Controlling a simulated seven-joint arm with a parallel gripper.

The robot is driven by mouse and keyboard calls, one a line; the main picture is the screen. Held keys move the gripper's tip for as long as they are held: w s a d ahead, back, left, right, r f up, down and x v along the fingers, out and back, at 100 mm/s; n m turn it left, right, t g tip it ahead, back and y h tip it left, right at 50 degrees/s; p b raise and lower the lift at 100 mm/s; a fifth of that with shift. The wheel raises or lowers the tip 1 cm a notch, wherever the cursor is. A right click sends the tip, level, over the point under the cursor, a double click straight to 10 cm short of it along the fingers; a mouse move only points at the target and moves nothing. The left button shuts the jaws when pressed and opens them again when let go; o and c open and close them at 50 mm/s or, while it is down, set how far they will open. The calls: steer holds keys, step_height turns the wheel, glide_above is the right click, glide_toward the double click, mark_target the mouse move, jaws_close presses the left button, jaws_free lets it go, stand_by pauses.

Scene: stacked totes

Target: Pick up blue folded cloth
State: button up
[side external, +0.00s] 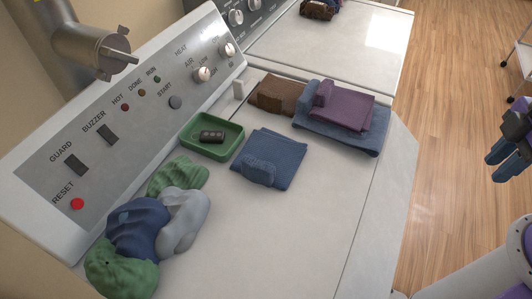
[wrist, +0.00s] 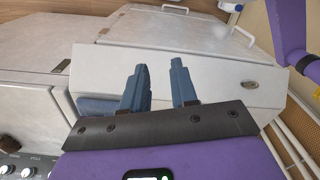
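A blue folded cloth (side external: 277,152) lies alone on the white machine top, just right of a green tray. Another blue folded cloth (side external: 371,141) lies further back, under a purple folded cloth (side external: 347,108). My gripper (side external: 497,164) is at the right edge of the side view, off to the right of the machine top and apart from all the cloths. In the wrist view my gripper (wrist: 160,67) has its two blue fingers spread with nothing between them. A blue patch (wrist: 97,105) shows beside the left finger; I cannot tell which cloth it is.
The green tray (side external: 234,144) holds a small dark item (side external: 212,136). A brown folded cloth (side external: 275,93) lies behind. A heap of green, blue and grey cloths (side external: 140,230) is at front left, along the control panel (side external: 130,120). The front right of the top is clear.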

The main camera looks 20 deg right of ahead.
stand_by(0.3)
steer(key=o, duration=0.3)
steer(key=m+t+y, duration=0.4)
steer(key=t+y, duration=0.4)
glide_toward(263, 166)
steer(key=shift+x, duration=4.85)
